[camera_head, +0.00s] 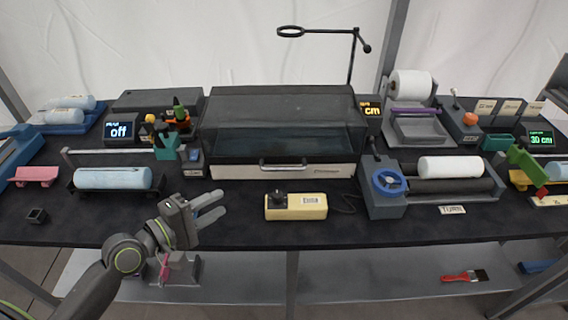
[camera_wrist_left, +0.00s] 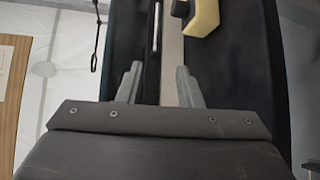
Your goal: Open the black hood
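The black hood (camera_head: 284,120) covers the upper part of a machine with a cream front at the middle of the table. It is shut down over the machine, and a dark see-through window shows on its front. A pale bar handle (camera_head: 283,163) runs across the machine's front below the hood. My left gripper (camera_head: 217,205) is in front of the table's near edge area, left of and below the handle, apart from it. In the left wrist view its two fingers (camera_wrist_left: 158,84) stand apart with nothing between them. My right gripper does not show.
A yellow box with a black knob (camera_head: 296,206) sits in front of the machine. A roller device with a blue handwheel (camera_head: 389,182) stands to the right, a blue roll (camera_head: 113,178) to the left.

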